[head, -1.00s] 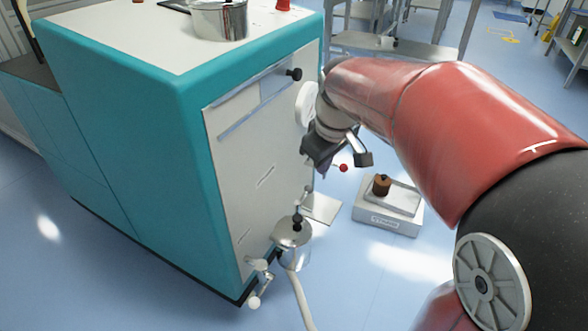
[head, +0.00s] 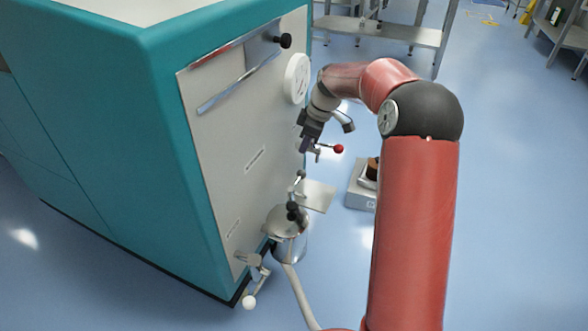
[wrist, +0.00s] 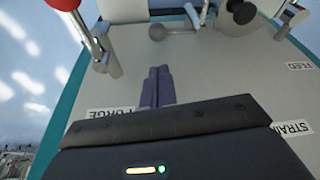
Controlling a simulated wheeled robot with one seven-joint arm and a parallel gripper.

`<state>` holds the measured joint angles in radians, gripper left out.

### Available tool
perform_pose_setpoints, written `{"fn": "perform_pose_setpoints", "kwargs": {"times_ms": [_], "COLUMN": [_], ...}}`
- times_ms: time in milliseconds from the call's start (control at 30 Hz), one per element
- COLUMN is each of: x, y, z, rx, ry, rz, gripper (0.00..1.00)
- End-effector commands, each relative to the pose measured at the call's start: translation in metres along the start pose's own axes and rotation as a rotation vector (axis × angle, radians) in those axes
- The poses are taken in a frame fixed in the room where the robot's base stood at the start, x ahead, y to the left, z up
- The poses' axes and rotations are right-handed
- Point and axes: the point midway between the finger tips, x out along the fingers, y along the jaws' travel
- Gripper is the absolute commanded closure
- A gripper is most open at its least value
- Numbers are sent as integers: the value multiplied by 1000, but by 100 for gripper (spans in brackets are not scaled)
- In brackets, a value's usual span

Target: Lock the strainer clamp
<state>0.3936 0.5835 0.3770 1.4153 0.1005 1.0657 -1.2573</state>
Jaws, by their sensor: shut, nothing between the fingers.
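The strainer looks to be the silver pot (head: 290,245) low at the front of the white panel, with a black knob (head: 292,211) on top. I cannot tell which part is its clamp or whether it is locked. A label starting "STRAI" (wrist: 292,128) shows partly at the right of the wrist view, cut off by my gripper body. My gripper (head: 304,148) is above the pot, close to the panel, beside a red-ball lever (head: 338,149). In the wrist view my gripper's fingers (wrist: 157,75) are together and empty, over the white panel.
The teal cabinet (head: 165,75) bears a round white dial (head: 297,78) and a black knob (head: 285,41). A white-ball lever (head: 250,302) and a hose (head: 298,295) are low down. A grey scale (head: 357,185) stands behind my arm.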

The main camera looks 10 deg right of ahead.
Motion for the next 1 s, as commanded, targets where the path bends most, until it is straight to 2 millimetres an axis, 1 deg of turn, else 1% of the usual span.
{"fn": "perform_pose_setpoints", "kwargs": {"times_ms": [167, 267, 367, 500, 700, 833, 1000], "x": [1, 8, 23, 50, 83, 95, 100], "y": [0, -1, -1, -1, -1, -1, 0], "z": [0, 0, 1, 1, 1, 0, 0], "rx": [1, 1, 2, 1, 2, 1, 2], "ry": [-1, -1, -2, -2, -2, -2, -2], "rz": [0, -2, -4, -4, -3, -1, 0], "gripper": [100, 100, 100, 100, 100, 100, 100]}}
